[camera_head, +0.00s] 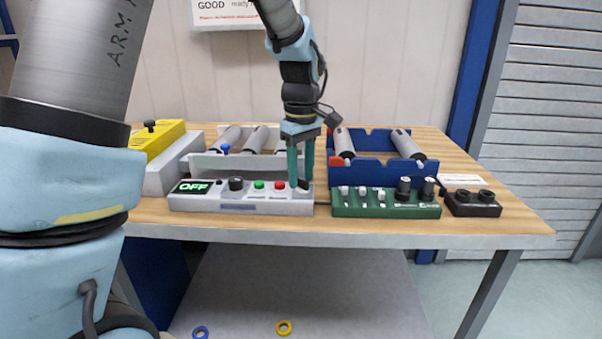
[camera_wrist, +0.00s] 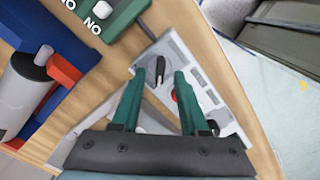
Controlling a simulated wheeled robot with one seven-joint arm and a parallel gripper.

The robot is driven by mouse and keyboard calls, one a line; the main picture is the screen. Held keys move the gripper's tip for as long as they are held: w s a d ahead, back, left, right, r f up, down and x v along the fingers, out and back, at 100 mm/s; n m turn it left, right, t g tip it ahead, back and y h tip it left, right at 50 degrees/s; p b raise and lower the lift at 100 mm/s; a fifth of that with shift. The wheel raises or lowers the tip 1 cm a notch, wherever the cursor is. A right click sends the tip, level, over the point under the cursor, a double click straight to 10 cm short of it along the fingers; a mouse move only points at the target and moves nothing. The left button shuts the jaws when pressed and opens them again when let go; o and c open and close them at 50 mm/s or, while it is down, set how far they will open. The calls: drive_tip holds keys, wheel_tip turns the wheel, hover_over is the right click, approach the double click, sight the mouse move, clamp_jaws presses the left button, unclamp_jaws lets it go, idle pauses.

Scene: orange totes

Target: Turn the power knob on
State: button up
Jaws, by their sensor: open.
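A light grey control box (camera_head: 240,208) stands at the table's front edge. Its display (camera_head: 193,187) reads OFF in green. A black knob (camera_head: 236,184), a green button (camera_head: 259,185) and a red button (camera_head: 280,186) follow to the right. Another black knob (camera_head: 303,184) is at the right end; it also shows in the wrist view (camera_wrist: 165,75). I cannot tell which knob is the power knob. My gripper (camera_head: 301,178) points down over the right-end knob, with open green fingers. In the wrist view the fingertips (camera_wrist: 160,72) appear on either side of that knob; contact is unclear.
A green box (camera_head: 386,207) with white switches and black knobs stands close to the right, then a small black box (camera_head: 472,205). Behind are a blue rack (camera_head: 372,175) with grey cylinders and a yellow-topped box (camera_head: 158,140). Rings lie below the tabletop.

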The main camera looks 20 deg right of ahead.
drive_tip(key=shift+f, duration=0.25)
clamp_jaws()
idle(0.5)
